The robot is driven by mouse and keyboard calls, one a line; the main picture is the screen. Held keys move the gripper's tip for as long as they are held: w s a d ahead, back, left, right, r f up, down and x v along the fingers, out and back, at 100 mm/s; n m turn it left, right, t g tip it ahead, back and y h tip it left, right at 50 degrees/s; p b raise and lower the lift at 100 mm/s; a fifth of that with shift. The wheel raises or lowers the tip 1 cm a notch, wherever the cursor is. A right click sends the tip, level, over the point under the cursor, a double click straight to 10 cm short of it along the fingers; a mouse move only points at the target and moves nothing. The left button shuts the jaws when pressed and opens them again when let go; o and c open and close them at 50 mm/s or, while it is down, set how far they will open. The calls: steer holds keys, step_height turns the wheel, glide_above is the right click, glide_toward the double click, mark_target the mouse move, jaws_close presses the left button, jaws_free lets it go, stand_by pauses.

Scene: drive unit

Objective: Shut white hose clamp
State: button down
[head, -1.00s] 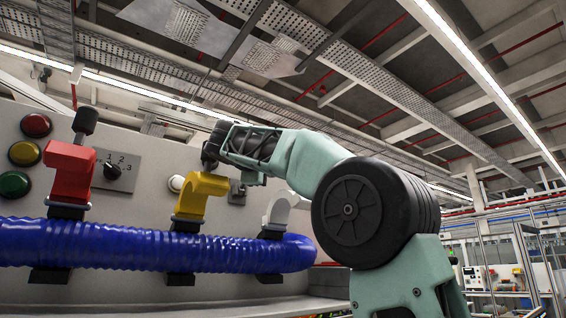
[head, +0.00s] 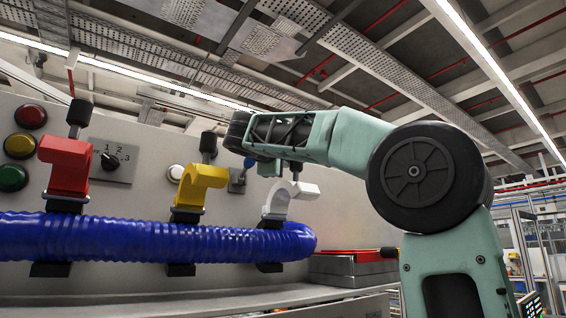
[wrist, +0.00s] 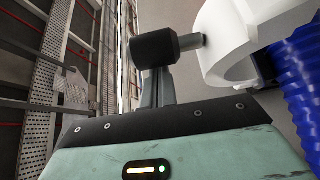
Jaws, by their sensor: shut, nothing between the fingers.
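The white hose clamp (head: 291,198) is the rightmost of three clamps along the blue hose (head: 150,240). Its curved arm stands raised, and a short grey rod rises from it beneath my arm. In the wrist view the white clamp (wrist: 232,42) is at upper right, and its grey rod carries a black knob (wrist: 158,49). My gripper (wrist: 157,88) is shut and empty, its dark fingers pointing up to just below or behind the knob. I cannot tell whether they touch it. In the head view my fingers are hidden at the end of my arm.
A yellow clamp (head: 199,190) and a red clamp (head: 66,168) stand to the left, with black-knobbed levers upright. The grey panel behind bears a rotary switch (head: 108,160) and round buttons. Grey and red boxes (head: 350,264) lie right of the hose end.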

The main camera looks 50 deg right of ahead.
mark_target(298, 187)
steer(key=shift+f, duration=0.15)
steer(key=shift+s+a+f+m+b, duration=0.1)
steer(key=shift+s+f+m+b, duration=0.2)
steer(key=shift+b, duration=0.9)
steer(key=shift+s+b, duration=0.15)
steer(key=shift+b, duration=0.3)
steer(key=s+f+m+h+b, duration=0.1)
steer(key=f+m+b, duration=0.1)
steer(key=b, duration=0.4)
steer(key=s+f+m+h+b, duration=0.1)
steer(key=s+f+m+b, duration=0.1)
steer(key=b, duration=0.5)
steer(key=s+a+f+m+g+h+b, duration=0.1)
steer(key=s+f+m+b, duration=0.1)
steer(key=b, duration=0.5)
steer(key=shift+a+f+h, duration=0.1)
steer(key=shift+f+h, duration=0.3)
steer(key=shift+f, duration=0.2)
step_height(298, 187, down, 14)
steer(key=w+m+g+h+b, duration=0.1)
steer(key=m+g+h+b, duration=0.2)
steer(key=m+b, duration=0.5)
steer(key=shift+f+m+g+b, duration=0.3)
steer(key=shift+g+b, duration=0.6)
steer(key=shift+b, duration=4.3)
